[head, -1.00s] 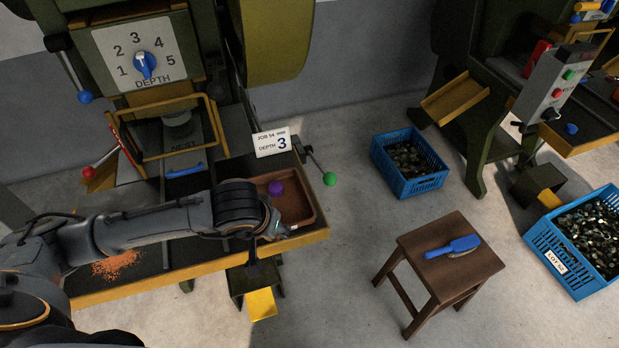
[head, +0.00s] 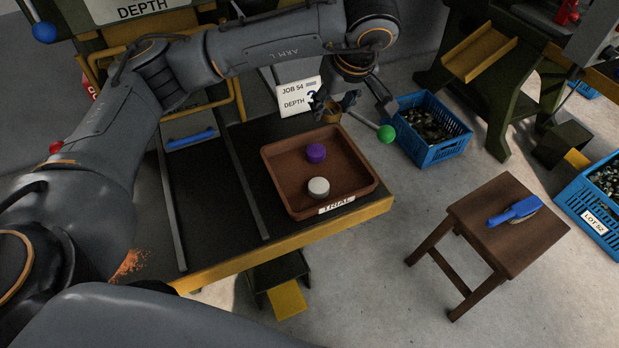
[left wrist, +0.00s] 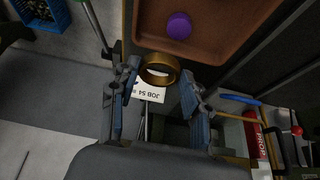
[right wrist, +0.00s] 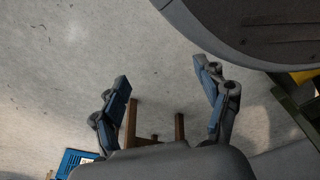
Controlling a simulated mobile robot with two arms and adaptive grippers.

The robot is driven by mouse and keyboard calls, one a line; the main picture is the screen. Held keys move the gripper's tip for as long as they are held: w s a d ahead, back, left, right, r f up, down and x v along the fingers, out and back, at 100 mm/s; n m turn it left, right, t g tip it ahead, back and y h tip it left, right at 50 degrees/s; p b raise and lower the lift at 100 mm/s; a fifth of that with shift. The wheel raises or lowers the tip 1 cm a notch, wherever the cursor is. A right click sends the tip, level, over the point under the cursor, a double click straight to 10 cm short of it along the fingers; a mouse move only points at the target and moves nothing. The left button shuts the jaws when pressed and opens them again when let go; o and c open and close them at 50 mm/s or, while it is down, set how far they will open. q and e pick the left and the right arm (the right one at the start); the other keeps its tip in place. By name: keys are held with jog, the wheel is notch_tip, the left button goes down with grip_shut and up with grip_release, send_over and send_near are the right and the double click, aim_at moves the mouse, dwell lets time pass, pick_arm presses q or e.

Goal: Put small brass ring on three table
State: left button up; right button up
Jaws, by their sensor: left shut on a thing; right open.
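A small brass ring (head: 331,116) is held by my left gripper (head: 337,103) beyond the back right corner of the brown tray. In the left wrist view the ring (left wrist: 159,69) lies at the fingertips, in front of the white job card (left wrist: 153,94). The black worktable with a yellow front edge (head: 290,243) bears the tray. My right gripper (right wrist: 163,75) is open and empty, with floor and stool legs beyond it.
The tray (head: 285,190), labelled TRIAL, holds a purple piece (head: 316,153) and a pale grey piece (head: 318,187). A lever with a green knob (head: 387,133) stands close to my left gripper. A stool (head: 507,222) bears a blue brush (head: 514,210). Blue crates (head: 432,155) stand on the floor.

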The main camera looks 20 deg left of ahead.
pick_arm(q)
send_near(269, 142)
jog(key=shift+w+a+f+n, duration=0.15)
jog(key=shift+w+a+f, duration=0.05)
jog(key=shift+w+f, duration=0.25)
jog(key=shift+w+a+f+n, duration=0.15)
jog(key=shift+w+a+f, duration=0.15)
jog(key=shift+w, duration=0.15)
jog(key=shift+a+f+b, duration=0.1)
jog(key=shift+f+b, duration=0.1)
jog(key=shift+b, duration=0.1)
jog(key=f, duration=0.3)
jog(key=shift+s+a+f, duration=0.1)
jog(key=shift+a+f, duration=0.05)
jog(key=shift+a, duration=0.1)
jog(key=shift+f, duration=0.25)
jog(key=o, duration=1.3)
pick_arm(e)
jog(key=shift+w+a+r, duration=0.2)
jog(key=shift+w+r, duration=0.7)
jog(key=shift+w, duration=0.1)
